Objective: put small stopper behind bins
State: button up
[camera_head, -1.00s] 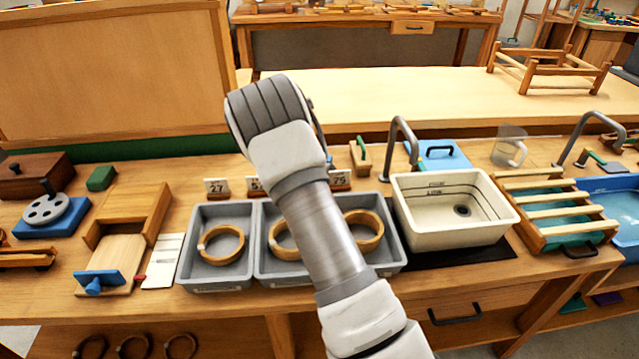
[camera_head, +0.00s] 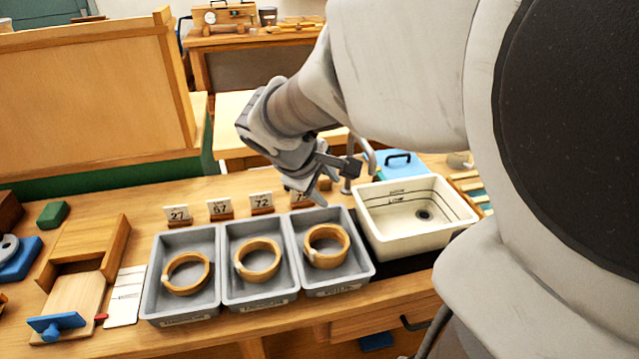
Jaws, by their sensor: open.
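Three grey bins stand side by side on the bench: a left bin (camera_head: 153,300), a middle bin (camera_head: 232,292) and a right bin (camera_head: 362,262), each with a wooden ring inside. I cannot surely tell which thing is the small stopper. A blue knobbed piece (camera_head: 55,325) lies on a wooden board left of the bins. A green block (camera_head: 52,214) lies at the far left.
Number cards (camera_head: 178,216) stand in a row behind the bins, one partly hidden by my gripper. A cream basin (camera_head: 400,238) with a tap is right of the bins. A blue lidded box (camera_head: 405,165) is behind it. My arm hides much of the right side.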

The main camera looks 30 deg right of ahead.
jog(key=s+a+r+m+t+y, duration=0.2)
jog(key=s+a+m+y, duration=0.3)
jog(key=s+a, duration=0.7)
jog(key=shift+s+a+r+m+y, duration=0.3)
jog(key=shift+a+r+y, duration=0.2)
jog(key=shift+a+y, duration=0.2)
notch_tip(320, 180, up, 7)
jog(key=p, duration=0.6)
jog(key=shift+p, duration=0.4)
jog(key=shift+d+f, duration=0.1)
jog(key=shift+d, duration=0.15)
